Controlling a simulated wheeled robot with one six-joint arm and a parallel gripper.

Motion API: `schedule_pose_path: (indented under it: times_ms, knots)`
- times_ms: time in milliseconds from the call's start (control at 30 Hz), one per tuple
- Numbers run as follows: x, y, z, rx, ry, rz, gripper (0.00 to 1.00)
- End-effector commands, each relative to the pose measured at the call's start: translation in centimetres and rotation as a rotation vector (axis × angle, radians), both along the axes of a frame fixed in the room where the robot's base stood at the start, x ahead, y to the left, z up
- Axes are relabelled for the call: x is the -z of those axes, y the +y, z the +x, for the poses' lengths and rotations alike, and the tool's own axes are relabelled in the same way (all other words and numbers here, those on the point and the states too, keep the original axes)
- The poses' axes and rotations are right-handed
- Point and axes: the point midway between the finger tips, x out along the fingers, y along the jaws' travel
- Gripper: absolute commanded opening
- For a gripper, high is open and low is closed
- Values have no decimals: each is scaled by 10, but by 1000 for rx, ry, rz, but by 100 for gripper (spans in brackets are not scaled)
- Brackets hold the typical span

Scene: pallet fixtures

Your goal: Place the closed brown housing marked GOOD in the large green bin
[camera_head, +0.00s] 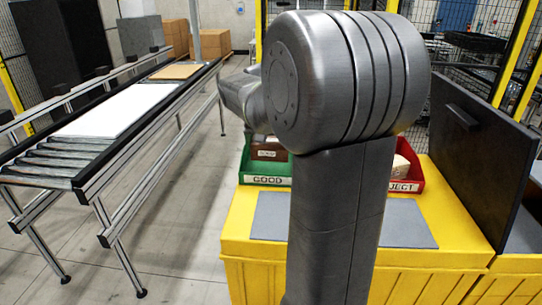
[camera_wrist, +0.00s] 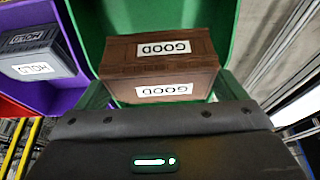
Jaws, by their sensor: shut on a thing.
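The brown housing (camera_wrist: 160,52) is closed and carries white GOOD labels on two faces in the wrist view. My gripper (camera_wrist: 165,92) is shut on it, with a dark green finger on each side. The housing is within the outline of the large green bin (camera_wrist: 226,20); whether it touches the floor cannot be told. In the head view the green bin (camera_head: 262,181) has a GOOD label on its front, and the brown housing (camera_head: 268,154) shows just behind that wall. My arm hides the gripper there.
A purple bin (camera_wrist: 75,85) beside the green one holds a grey housing (camera_wrist: 40,55) marked HOLD. A red bin (camera_head: 410,178) marked REJECT stands right of my arm. The bins rest on a yellow stand (camera_head: 255,250). A roller conveyor (camera_head: 45,170) runs at left.

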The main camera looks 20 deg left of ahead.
Motion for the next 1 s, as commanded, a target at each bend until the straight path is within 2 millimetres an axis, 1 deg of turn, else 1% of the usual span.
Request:
schedule_pose_path:
  times_ms: [133,200,333,733,767,800,1000]
  knots:
    - [14,0,0,0,1,-1,63]
    - [25,0,0,1,3,-1,63]
    - [40,0,0,0,1,-1,63]
    - [48,0,0,0,-2,1,63]
    - [48,0,0,0,-1,0,93]
    - [47,0,0,1,-1,1,100]
    - [46,0,0,1,-1,1,100]
